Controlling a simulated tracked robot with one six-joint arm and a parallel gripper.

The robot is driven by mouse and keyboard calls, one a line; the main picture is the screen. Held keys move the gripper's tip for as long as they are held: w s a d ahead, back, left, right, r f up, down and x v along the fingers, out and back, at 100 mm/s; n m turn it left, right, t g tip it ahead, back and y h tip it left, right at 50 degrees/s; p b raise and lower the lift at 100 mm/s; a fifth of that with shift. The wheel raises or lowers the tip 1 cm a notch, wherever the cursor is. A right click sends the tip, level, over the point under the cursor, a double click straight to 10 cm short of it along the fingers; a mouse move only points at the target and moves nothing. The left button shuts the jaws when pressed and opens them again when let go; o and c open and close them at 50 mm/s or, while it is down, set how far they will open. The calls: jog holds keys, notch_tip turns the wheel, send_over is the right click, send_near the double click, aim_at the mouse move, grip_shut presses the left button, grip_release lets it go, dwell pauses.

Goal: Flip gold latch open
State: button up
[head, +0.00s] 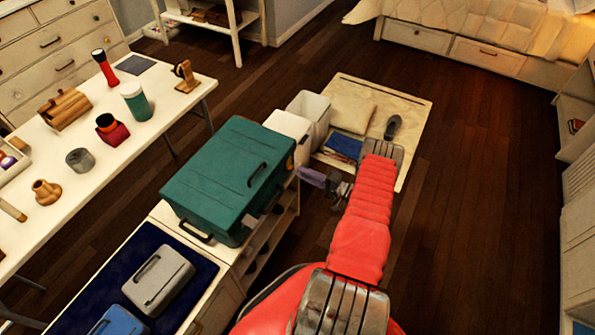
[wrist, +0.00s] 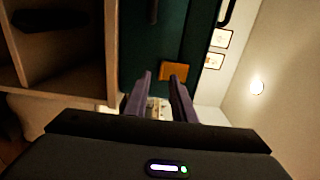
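A green case (head: 230,170) with dark handles stands on a low shelf unit, and its green face also fills the upper middle of the wrist view (wrist: 197,35). The gold latch (wrist: 173,72) is a small flat orange-gold plate on that face; it shows as a small spot in the head view (head: 289,163). My gripper (head: 303,173) points its purple fingers at the latch side of the case. In the wrist view the fingers (wrist: 160,77) are apart with nothing held between them, their tips just below the latch. I cannot tell whether they touch it.
White bins (head: 308,115) stand just behind the case. The shelf unit (head: 275,235) has open compartments below it. A long white table (head: 105,165) with several objects is at the left. The dark floor (head: 480,200) at the right is clear.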

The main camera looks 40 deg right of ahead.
aim_at(290, 164)
jog(key=x, duration=0.3)
jog(key=shift+w+a, duration=0.1)
jog(key=shift+w, duration=0.15)
jog(key=shift+c, duration=0.2)
grip_shut()
